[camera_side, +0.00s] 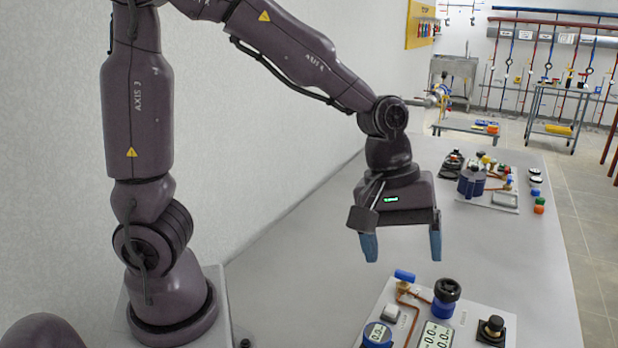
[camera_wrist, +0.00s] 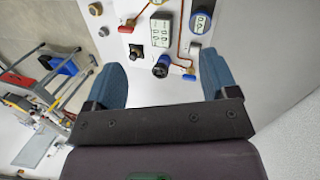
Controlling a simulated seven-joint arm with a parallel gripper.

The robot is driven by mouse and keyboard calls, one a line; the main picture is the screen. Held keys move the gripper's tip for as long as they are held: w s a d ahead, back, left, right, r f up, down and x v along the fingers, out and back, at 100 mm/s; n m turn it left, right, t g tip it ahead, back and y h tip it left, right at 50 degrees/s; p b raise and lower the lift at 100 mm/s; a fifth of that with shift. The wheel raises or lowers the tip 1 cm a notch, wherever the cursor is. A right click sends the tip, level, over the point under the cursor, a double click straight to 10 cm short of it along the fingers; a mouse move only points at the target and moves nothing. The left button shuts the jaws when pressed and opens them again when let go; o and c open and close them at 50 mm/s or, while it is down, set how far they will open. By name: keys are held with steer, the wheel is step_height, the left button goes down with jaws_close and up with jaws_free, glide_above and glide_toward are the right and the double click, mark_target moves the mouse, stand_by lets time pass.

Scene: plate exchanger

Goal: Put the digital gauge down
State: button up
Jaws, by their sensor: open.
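A round blue digital gauge (camera_side: 377,335) with a pale display sits on the white board (camera_side: 472,322) at the bottom of the side view, partly cut off by the picture's edge. In the wrist view the gauge (camera_wrist: 199,22) is at the top, right of centre, on the board. My gripper (camera_side: 402,248) is open, with its two blue fingers pointing down and nothing between them in the side view. It is above the table, apart from the gauge and the board. In the wrist view my gripper (camera_wrist: 163,72) shows its fingers spread wide.
Another board with fittings (camera_side: 487,190) is farther back. The grey table (camera_side: 300,240) is clear beneath my arm.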

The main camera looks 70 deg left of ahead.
steer(key=s+a+r+m+t+y, duration=0.2)
steer(key=s+a+r+m+t, duration=0.1)
steer(key=s+a+r+m, duration=0.4)
steer(key=s+r+m, duration=0.1)
steer(key=s+m, duration=0.2)
steer(key=s, duration=0.1)
steer(key=shift+s+r+m+t+y, duration=0.25)
steer(key=shift+s+m+t+y, duration=0.05)
steer(key=shift+s+m+t, duration=0.1)
steer(key=shift+c, duration=0.5)
